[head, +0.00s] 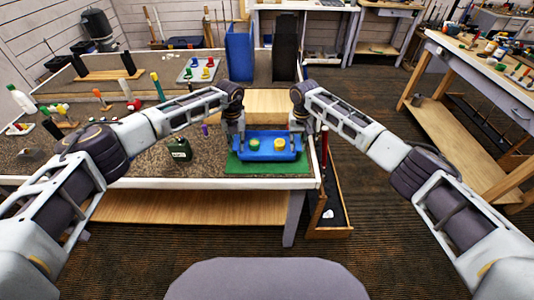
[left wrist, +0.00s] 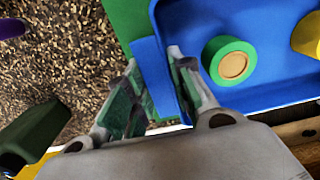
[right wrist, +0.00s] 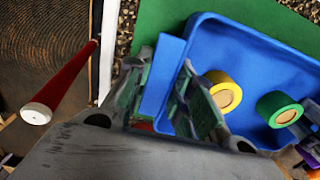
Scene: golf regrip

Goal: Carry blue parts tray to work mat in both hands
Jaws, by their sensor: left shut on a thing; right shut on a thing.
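The blue parts tray (head: 267,155) is at the green work mat (head: 240,169) at the front right of the bench, with mat showing around it. I cannot tell whether it rests on the mat or hangs just above it. A green roll (head: 254,145) and a yellow roll (head: 279,145) lie in it. My left gripper (left wrist: 158,90) is shut on the tray's left end wall. My right gripper (right wrist: 162,95) is shut on its right end wall. In both wrist views the blue wall passes between the fingers.
A red shaft with a white end (right wrist: 62,85) stands just right of the bench edge, by an open drawer (head: 328,215). Bare bench top (head: 140,165) lies at the left.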

